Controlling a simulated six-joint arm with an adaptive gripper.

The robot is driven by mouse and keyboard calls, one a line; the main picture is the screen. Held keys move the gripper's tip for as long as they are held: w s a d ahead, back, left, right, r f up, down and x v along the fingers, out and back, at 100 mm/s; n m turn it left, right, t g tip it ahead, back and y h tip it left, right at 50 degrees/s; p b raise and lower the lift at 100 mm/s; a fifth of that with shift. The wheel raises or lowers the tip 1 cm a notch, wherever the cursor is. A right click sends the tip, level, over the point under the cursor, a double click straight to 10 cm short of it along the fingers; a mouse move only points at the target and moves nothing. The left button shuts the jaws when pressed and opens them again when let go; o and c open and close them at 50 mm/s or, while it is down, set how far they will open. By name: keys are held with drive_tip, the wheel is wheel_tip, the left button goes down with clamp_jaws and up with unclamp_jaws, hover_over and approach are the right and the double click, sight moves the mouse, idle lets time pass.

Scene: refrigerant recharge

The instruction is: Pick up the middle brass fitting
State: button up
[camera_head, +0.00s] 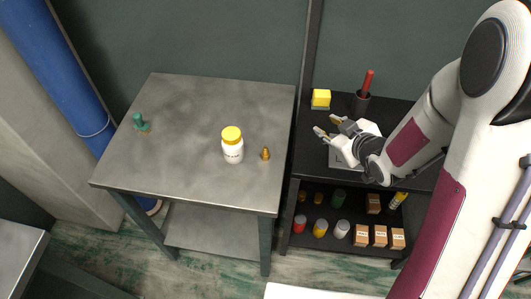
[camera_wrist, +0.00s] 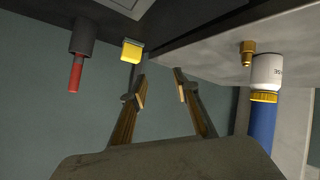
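A small brass fitting (camera_head: 265,154) stands upright on the metal table, right of a white bottle with a yellow cap (camera_head: 233,150). The wrist view also shows the fitting (camera_wrist: 246,55) and the bottle (camera_wrist: 266,72), both upside down. Two brass-coloured pieces (camera_head: 318,198) sit on the lower shelf of the black rack; they are too small to make out well. Which fitting is the middle one, I cannot tell. My gripper (camera_head: 327,125) is open and empty above the rack's top shelf, to the right of the table fitting and apart from it. The wrist view shows its fingers spread (camera_wrist: 160,95).
A yellow block (camera_head: 321,98) and a dark holder with a red-handled tool (camera_head: 364,97) stand on the rack top. A rack post (camera_head: 309,60) rises beside the table. A green piece (camera_head: 140,122) stands at the table's left. Several jars and boxes (camera_head: 380,236) fill the lower shelf.

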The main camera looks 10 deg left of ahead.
sight(267, 151)
drive_tip(key=a+f+y, duration=0.1)
drive_tip(key=a, duration=0.1)
drive_tip(key=s+a+f+n+y, duration=0.1)
drive_tip(key=a+f, duration=0.1)
drive_tip(key=s+a+f+y, duration=0.1)
drive_tip(key=a+f, duration=0.1)
drive_tip(key=shift+f+y, duration=0.2)
drive_tip(key=shift+y, duration=0.2)
drive_tip(key=shift+s+a+f+m+t+y, duration=0.15)
drive_tip(key=shift+s+a+f+y, duration=0.35)
drive_tip(key=shift+s+a+y, duration=0.5)
drive_tip(key=shift+s+a+f+m+t+y, duration=0.1)
drive_tip(key=shift+s+a+f+y, duration=0.55)
drive_tip(key=shift+s, duration=0.8)
drive_tip(key=shift+s+a+f+m+t+y, duration=0.15)
drive_tip(key=shift+s+a+f+y, duration=0.35)
drive_tip(key=shift+s+y, duration=0.6)
drive_tip(key=shift+a+r, duration=0.1)
drive_tip(key=shift+a, duration=0.1)
drive_tip(key=shift+x, duration=1.05)
drive_tip(key=shift+w+a, duration=0.1)
drive_tip(key=shift+r+x, duration=0.15)
drive_tip(key=shift+x, duration=1.15)
drive_tip(key=shift+r+x, duration=0.15)
drive_tip(key=shift+x, duration=1.15)
drive_tip(key=shift+w, duration=0.2)
